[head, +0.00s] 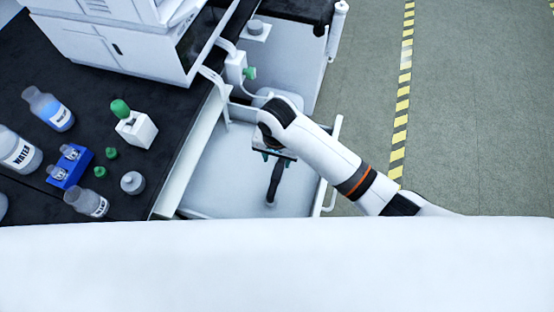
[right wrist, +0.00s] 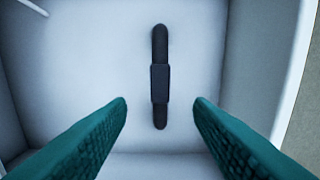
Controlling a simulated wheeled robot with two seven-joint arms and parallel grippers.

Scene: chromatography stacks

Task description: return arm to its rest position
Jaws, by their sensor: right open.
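My right arm reaches in from the right in the head view, over an open white drawer (head: 225,185). My right gripper (head: 268,158) points down into the drawer, mostly hidden under the wrist. My left gripper is not in view.
A white instrument (head: 110,45) stands behind. The drawer walls surround my gripper. Open floor lies right.

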